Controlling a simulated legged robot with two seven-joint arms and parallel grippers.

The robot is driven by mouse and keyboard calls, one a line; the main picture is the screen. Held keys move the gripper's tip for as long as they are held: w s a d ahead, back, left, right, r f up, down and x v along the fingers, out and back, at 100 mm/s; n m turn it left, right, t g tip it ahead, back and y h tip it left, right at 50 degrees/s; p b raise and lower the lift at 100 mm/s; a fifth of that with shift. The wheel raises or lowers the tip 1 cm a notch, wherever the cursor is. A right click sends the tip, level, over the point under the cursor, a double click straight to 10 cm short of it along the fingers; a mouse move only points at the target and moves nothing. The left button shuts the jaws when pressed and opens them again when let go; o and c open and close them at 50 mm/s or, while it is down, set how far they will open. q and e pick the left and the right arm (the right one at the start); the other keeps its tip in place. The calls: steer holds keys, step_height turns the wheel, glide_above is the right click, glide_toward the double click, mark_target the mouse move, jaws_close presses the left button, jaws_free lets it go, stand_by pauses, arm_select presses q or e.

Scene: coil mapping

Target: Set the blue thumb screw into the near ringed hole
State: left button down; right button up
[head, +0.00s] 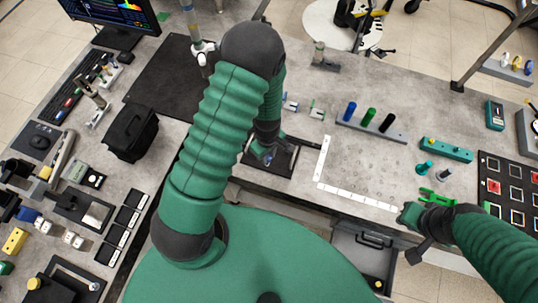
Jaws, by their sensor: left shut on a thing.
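My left gripper (267,158) is over a small dark plate (287,163) near the table's front edge, left of the white ruler. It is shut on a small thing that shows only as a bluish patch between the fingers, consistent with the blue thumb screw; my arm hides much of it. Faint round marks (372,160) lie on the grey table inside the L-shaped white ruler (324,160); I cannot tell which is the near ringed hole. My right gripper (410,232) is at the front edge, right of the ruler; its finger opening is unclear.
A grey rack (372,129) with blue, green and black pegs stands behind the marks. A teal block (445,150), a green clip (435,197) and a black panel (510,185) are at the right. A black bag (131,133) is at the left. An open drawer (362,255) is below the front edge.

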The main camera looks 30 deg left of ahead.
arm_select(q)
steer(key=shift+a, duration=0.4)
steer(key=shift+d, duration=0.25)
steer(key=shift+a+f+b, duration=0.2)
steer(key=shift+f+b, duration=0.65)
steer(key=shift+f, duration=0.25)
steer(key=shift+d+r, duration=0.1)
steer(key=shift+d, duration=0.05)
steer(key=shift+f+b, duration=0.7)
steer(key=shift+f, duration=0.4)
stand_by(0.4)
